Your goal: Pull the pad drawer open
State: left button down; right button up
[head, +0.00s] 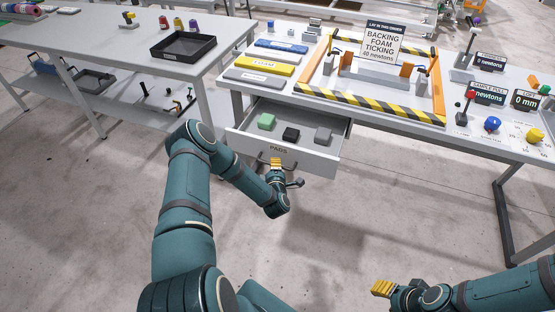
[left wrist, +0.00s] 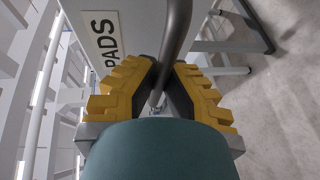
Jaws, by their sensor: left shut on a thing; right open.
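The pad drawer (head: 305,158), a light grey drawer marked PADS, stands pulled out from under the workbench in the head view. Inside lie a green pad (head: 266,121), a black pad (head: 291,134) and a grey pad (head: 323,136). My left gripper (head: 276,163) is at the drawer front, its yellow fingers shut on the dark drawer handle (head: 262,161). In the left wrist view the handle (left wrist: 176,40) runs between the yellow fingers (left wrist: 158,90), beside the PADS label (left wrist: 103,38). My right gripper (head: 382,288) is low at the right, open, away from the drawer; its fingertips are partly hidden.
The workbench (head: 390,113) above holds a striped frame (head: 370,103), coloured foam slabs (head: 264,65), signs and small knobs. A second table (head: 110,45) with a black tray (head: 183,47) stands at the left. The floor in front of the drawer is clear apart from my arms.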

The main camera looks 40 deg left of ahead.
pick_arm(q)
jog(key=shift+s, duration=0.3)
jog(key=c, duration=1)
grip_release()
jog(key=v, duration=1.2)
jog(key=shift+r, duration=0.1)
jog(key=shift+w+d, duration=0.1)
jog(key=shift+w, duration=0.05)
